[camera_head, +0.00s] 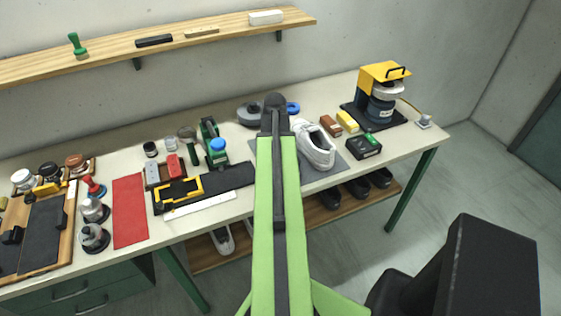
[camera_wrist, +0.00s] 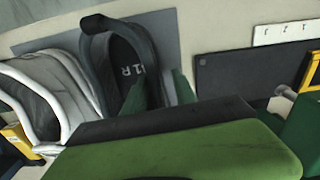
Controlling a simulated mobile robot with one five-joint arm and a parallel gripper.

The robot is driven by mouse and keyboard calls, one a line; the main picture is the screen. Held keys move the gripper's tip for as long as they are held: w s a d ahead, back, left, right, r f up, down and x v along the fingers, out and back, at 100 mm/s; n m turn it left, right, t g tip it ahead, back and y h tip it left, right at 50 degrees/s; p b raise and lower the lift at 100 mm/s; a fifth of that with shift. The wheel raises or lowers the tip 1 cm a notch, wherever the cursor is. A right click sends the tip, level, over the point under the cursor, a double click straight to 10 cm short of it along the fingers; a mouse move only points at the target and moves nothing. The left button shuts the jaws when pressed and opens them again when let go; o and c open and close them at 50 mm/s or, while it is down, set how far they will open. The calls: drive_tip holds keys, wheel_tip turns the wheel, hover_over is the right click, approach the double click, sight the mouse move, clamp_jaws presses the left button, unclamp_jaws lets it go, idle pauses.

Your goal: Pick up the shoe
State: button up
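A dark grey shoe (camera_wrist: 97,60) lies on a grey mat (camera_wrist: 172,30) in the wrist view, its opening facing me and letters on its insole. In the head view my arm hides most of it; a grey part (camera_head: 249,114) shows left of the arm. A white shoe (camera_head: 314,146) stands just right of the arm; it also shows at the left of the wrist view (camera_wrist: 62,82). My gripper (camera_wrist: 158,92) has two green fingertips apart, one inside the grey shoe's opening, one outside its right side wall. Contact is unclear.
Right of the shoes are a brown block (camera_head: 331,125), a yellow block (camera_head: 347,122), a green-black box (camera_head: 363,146) and a yellow machine (camera_head: 384,88). More shoes (camera_head: 357,188) stand on a lower shelf.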

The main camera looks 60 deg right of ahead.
drive_tip(key=shift+f, duration=0.85)
drive_tip(key=shift+r, duration=0.2)
clamp_jaws()
drive_tip(key=shift+s, duration=0.1)
idle(0.4)
